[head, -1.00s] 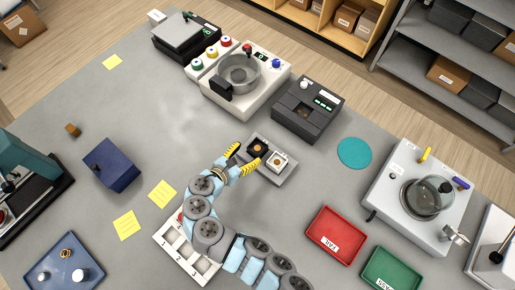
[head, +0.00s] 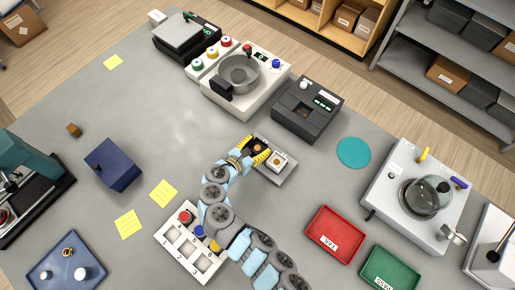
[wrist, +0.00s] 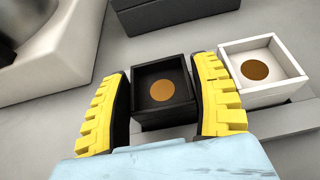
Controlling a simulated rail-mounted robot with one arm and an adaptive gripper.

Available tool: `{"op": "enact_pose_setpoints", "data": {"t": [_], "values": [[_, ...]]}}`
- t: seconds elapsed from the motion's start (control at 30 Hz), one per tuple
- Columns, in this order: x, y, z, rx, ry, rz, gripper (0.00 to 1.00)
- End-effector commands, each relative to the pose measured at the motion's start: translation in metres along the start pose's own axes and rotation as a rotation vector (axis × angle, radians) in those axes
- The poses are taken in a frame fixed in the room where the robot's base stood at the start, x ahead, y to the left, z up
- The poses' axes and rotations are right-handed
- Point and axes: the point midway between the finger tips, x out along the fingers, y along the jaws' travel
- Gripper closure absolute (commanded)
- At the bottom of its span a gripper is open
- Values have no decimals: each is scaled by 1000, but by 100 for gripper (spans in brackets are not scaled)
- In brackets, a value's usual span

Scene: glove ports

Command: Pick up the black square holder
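The black square holder (wrist: 162,92), an open box with a round copper-coloured disc inside, sits on a grey stand (head: 285,174). In the head view the holder (head: 258,146) is partly covered by my gripper. My gripper (wrist: 165,105) has its two yellow-ribbed fingers on either side of the holder. The right finger is close to its wall; a narrow gap shows at the left. I cannot tell whether either finger touches it. In the head view my gripper (head: 256,152) is over the stand.
A white square holder (wrist: 262,72) with a similar disc stands just right of my right finger on the same stand. A dark grey device (head: 307,107) and a white machine with a bowl (head: 240,80) stand behind. A teal disc (head: 353,153) lies to the right.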

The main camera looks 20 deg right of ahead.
Motion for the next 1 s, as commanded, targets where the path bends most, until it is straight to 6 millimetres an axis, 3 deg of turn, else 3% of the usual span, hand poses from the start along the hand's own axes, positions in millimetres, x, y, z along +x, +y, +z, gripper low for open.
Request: {"op": "enact_pose_setpoints", "data": {"t": [0.03, 0.13, 0.47, 0.73, 1.0], "values": [[0, 0, 0, 0, 0, 0, 55], [0, 0, 0, 0, 0, 0, 83], [-1, 0, 3, 1, -1, 0, 83], [-12, 1, 28, 3, -2, 4, 83], [-33, -20, 50, 2, -3, 3, 83]]}}
